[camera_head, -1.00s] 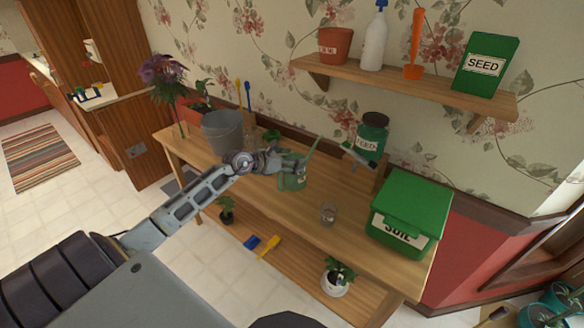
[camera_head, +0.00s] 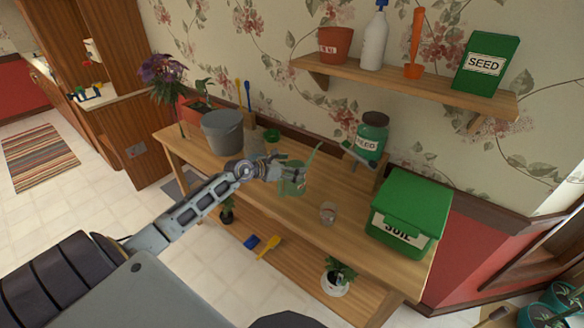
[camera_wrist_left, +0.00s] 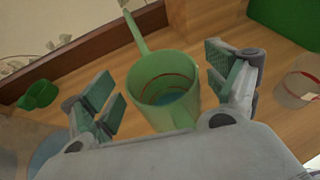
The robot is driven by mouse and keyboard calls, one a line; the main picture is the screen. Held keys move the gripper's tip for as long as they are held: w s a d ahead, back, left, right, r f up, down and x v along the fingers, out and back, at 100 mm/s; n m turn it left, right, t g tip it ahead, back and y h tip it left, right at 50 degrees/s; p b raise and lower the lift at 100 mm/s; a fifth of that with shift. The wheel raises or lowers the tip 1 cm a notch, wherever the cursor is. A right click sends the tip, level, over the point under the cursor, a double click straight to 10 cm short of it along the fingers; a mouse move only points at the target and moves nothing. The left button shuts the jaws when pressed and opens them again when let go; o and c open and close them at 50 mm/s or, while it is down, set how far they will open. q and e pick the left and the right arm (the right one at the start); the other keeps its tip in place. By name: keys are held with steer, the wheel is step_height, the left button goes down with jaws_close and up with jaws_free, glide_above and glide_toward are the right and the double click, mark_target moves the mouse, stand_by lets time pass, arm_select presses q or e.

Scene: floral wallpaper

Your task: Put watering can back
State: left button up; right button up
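The green watering can (camera_head: 293,184) stands on the wooden table, and its spout points up to the right. Gaps show between both fingers and the can's wall. My right gripper is not in view.
A small glass (camera_head: 328,213) and a green soil box (camera_head: 410,215) stand to the right. A grey bucket (camera_head: 222,133) stands to the left, and a feed jar (camera_head: 372,136) is at the back. A wall shelf (camera_head: 400,84) with several items hangs above the table (camera_head: 290,215).

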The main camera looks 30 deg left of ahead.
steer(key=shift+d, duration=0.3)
